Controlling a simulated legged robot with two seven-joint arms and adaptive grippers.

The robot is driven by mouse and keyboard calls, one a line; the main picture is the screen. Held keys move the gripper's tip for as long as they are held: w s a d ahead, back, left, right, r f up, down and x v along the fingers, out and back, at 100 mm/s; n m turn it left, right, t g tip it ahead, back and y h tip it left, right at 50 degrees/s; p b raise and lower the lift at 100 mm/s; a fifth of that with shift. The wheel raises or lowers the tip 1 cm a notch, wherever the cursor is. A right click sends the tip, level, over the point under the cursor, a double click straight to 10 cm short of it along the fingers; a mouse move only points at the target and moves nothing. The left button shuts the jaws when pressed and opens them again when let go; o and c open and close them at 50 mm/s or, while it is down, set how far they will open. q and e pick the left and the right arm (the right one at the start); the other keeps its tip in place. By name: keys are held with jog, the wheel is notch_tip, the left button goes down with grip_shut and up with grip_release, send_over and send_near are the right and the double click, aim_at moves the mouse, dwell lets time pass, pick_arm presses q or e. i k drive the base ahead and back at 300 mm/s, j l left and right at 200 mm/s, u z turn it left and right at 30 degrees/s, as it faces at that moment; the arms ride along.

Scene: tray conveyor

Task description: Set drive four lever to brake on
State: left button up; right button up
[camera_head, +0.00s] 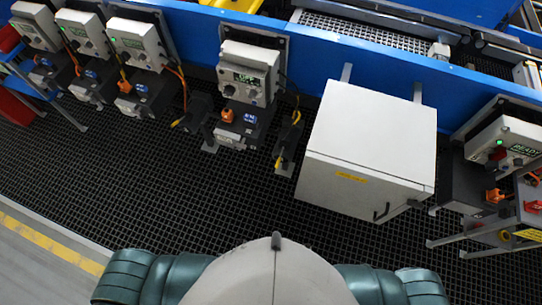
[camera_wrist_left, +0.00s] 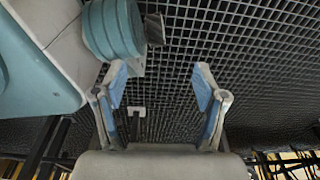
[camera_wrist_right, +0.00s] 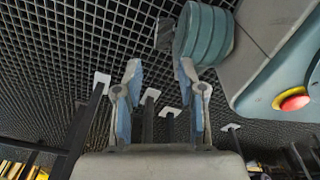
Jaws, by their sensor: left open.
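Several grey drive boxes hang on the blue conveyor frame in the head view. Box numbers and lever positions are too small to read, so I cannot tell which is drive four. My left gripper (camera_wrist_left: 160,85) is open and empty above dark grating in the left wrist view. My right gripper (camera_wrist_right: 158,75) is open and empty in the right wrist view. Neither gripper shows in the head view.
A white cabinet (camera_head: 365,145) juts out right of the middle drive. Another drive box (camera_head: 500,140) stands at the far right, and three more (camera_head: 135,42) at the left. Black grating floor (camera_head: 150,185) is clear before them. A yellow-striped edge (camera_head: 50,247) lies at lower left.

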aim_at(279, 160)
jog(key=k+l+z, duration=0.1)
jog(key=k+z, duration=0.2)
jog(key=z, duration=0.15)
jog(key=k+l+z, duration=0.2)
jog(key=z, duration=0.3)
jog(key=k, duration=0.15)
